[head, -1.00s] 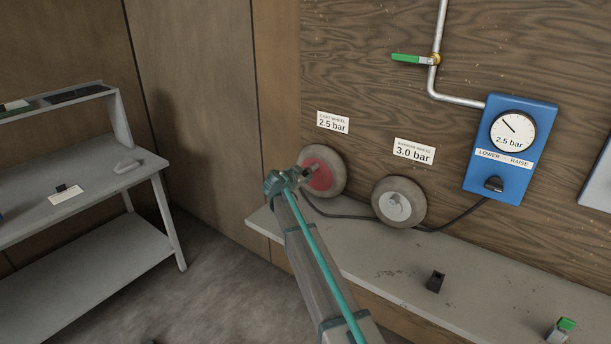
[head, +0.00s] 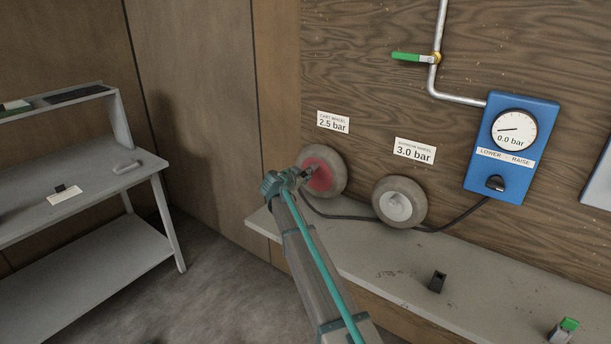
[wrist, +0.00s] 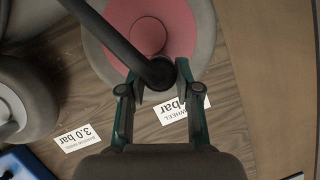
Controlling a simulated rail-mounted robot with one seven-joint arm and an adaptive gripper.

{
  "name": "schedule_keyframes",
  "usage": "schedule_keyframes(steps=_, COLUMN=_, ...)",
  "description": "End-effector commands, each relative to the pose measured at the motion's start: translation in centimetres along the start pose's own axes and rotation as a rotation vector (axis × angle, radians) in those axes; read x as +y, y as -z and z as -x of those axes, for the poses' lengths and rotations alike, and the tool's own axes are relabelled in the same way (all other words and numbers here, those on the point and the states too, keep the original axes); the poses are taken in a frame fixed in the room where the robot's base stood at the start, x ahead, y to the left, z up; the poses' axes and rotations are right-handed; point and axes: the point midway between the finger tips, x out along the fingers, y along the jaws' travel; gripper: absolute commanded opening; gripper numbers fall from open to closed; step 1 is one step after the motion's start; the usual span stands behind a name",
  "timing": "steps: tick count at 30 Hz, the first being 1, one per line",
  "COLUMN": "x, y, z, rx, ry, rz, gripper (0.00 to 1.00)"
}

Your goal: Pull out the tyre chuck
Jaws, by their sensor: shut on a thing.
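The cart wheel (head: 337,168) has a grey tyre and a red hub, and stands against the wooden wall under its 2.5 bar label. My gripper (head: 303,176) is in front of the hub. In the wrist view my gripper (wrist: 156,92) is shut on the dark tyre chuck (wrist: 161,73), with a finger on each side. A black hose (wrist: 108,35) runs from the chuck across the red hub (wrist: 148,35). Whether the chuck touches the wheel's valve is hidden. The blue inflator's gauge (head: 514,130) reads 0.0 bar.
The barrow wheel (head: 386,192) with a grey hub stands to the right, close to the hose. A small black block (head: 437,282) and a green-topped item (head: 566,328) are on the grey shelf (head: 350,256). A grey workbench (head: 80,195) stands at left.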

Motion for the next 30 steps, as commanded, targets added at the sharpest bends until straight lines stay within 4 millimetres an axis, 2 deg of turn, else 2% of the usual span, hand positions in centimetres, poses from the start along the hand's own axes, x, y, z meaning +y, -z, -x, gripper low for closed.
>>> schedule_keyframes(steps=10, x=0.1, y=-0.3, z=0.4, rx=0.000, ry=0.000, rz=0.000, gripper=0.00)
schedule_keyframes(steps=30, x=0.1, y=-1.7, z=3.1, rx=0.001, ry=0.001, rz=0.000, gripper=0.00)
